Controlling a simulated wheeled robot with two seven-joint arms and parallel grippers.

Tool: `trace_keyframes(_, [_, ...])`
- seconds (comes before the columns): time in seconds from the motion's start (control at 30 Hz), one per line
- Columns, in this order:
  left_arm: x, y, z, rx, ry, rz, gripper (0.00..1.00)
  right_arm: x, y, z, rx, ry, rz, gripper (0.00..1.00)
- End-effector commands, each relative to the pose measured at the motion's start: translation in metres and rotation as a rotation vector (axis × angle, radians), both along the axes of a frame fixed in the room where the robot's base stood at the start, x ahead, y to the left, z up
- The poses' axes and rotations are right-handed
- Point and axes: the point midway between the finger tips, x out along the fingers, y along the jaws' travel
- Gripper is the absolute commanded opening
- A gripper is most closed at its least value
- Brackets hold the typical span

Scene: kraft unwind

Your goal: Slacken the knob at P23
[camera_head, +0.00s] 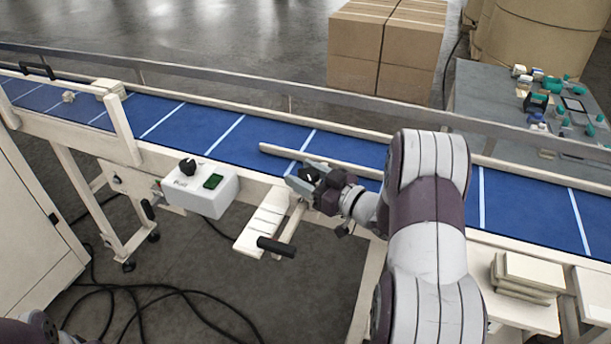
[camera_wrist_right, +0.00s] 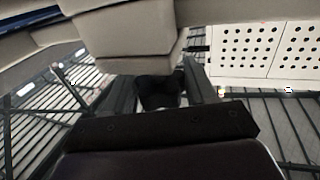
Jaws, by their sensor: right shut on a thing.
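A black knob (camera_head: 308,175) sits by the near edge of the blue conveyor belt (camera_head: 225,135), at the end of the cream guide rail (camera_head: 345,164). My right gripper (camera_head: 307,177) is shut on this knob, its fingers on either side of it. In the right wrist view the dark knob (camera_wrist_right: 158,92) shows between the two fingers, partly hidden by the gripper body. No P23 label is readable. My left gripper is out of view; only a bit of my left arm shows at the bottom left corner.
A white box (camera_head: 200,190) with another black knob (camera_head: 187,166) and a green display hangs on the conveyor's near side. A black handle (camera_head: 277,247) sticks out below my right gripper. Stacked cream plates (camera_head: 525,275) lie at right. Cables (camera_head: 160,290) cover the floor.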

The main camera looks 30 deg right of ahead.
Motion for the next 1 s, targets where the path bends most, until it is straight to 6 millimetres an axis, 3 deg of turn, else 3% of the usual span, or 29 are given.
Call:
trace_keyframes(0.37, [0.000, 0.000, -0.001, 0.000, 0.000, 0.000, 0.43, -0.001, 0.002, -0.005, 0.003, 0.012, 0.007, 0.26])
trace_keyframes(0.4, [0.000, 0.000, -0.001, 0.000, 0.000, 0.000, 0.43, -0.001, 0.002, -0.005, 0.004, 0.011, 0.007, 0.66])
trace_keyframes(0.43, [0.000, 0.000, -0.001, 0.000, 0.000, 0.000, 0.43, -0.001, 0.002, -0.005, 0.003, 0.011, 0.007, 0.75])
trace_keyframes(0.77, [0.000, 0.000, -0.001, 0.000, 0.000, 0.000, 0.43, -0.003, 0.000, -0.003, 0.001, 0.005, 0.004, 0.75])
trace_keyframes(0.87, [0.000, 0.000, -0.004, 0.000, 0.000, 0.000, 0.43, -0.012, -0.005, -0.003, 0.001, 0.005, 0.002, 0.75])
trace_keyframes(1.0, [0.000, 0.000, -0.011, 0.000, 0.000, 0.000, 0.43, -0.040, -0.018, -0.004, 0.000, 0.004, -0.001, 0.75])
